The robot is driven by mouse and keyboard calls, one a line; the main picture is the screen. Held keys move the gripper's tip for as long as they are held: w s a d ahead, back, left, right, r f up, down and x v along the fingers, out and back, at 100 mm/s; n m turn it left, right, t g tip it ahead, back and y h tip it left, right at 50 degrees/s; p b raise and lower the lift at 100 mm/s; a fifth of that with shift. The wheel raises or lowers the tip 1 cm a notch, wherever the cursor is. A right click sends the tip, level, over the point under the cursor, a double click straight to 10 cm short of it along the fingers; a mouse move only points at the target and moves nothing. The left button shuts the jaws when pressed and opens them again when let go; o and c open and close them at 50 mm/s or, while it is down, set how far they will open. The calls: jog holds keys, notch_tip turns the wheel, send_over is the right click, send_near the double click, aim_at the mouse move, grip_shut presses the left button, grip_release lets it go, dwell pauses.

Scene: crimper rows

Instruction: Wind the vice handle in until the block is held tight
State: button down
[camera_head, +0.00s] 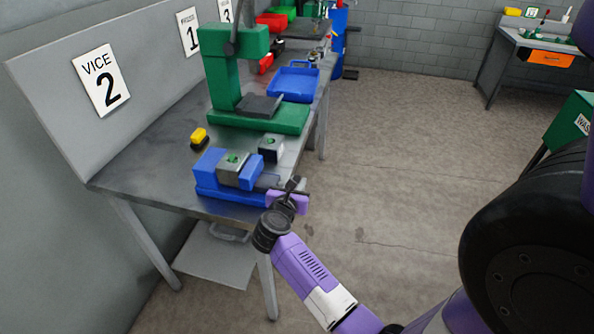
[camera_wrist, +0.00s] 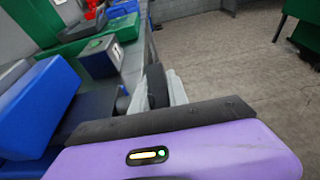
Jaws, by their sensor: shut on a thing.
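The blue vice (camera_head: 208,180) stands at the near end of the grey bench, under the sign reading VICE 2. A grey block (camera_head: 232,166) with a green mark on top sits between its jaws. I cannot tell whether both jaws touch the block. The dark vice handle (camera_head: 293,184) is at the vice's right end. My purple gripper (camera_head: 288,199) is there, shut on the handle. In the wrist view the dark handle (camera_wrist: 156,86) stands up beyond my gripper, and the blue vice (camera_wrist: 35,105) is at the left.
A green press (camera_head: 230,80) and a blue tray (camera_head: 294,84) stand farther along the bench (camera_head: 150,160).

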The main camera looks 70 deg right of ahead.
aim_at(296, 178)
jog(key=a+y, duration=0.1)
jog(key=y, duration=0.6)
jog(key=a+f+g+y+p, duration=0.1)
jog(key=a+y, duration=0.1)
jog(key=y, duration=0.5)
jog(key=a+y, duration=0.1)
jog(key=y, duration=0.6)
jog(key=shift+a+f+g+y, duration=0.3)
jog(key=shift+f+y, duration=0.05)
jog(key=shift+y, duration=0.05)
jog(key=shift+s+y, duration=0.15)
jog(key=shift+y, duration=0.15)
jog(key=c, duration=1.3)
grip_release()
jog(key=shift+b+v, duration=0.55)
jog(key=shift+v, duration=3.35)
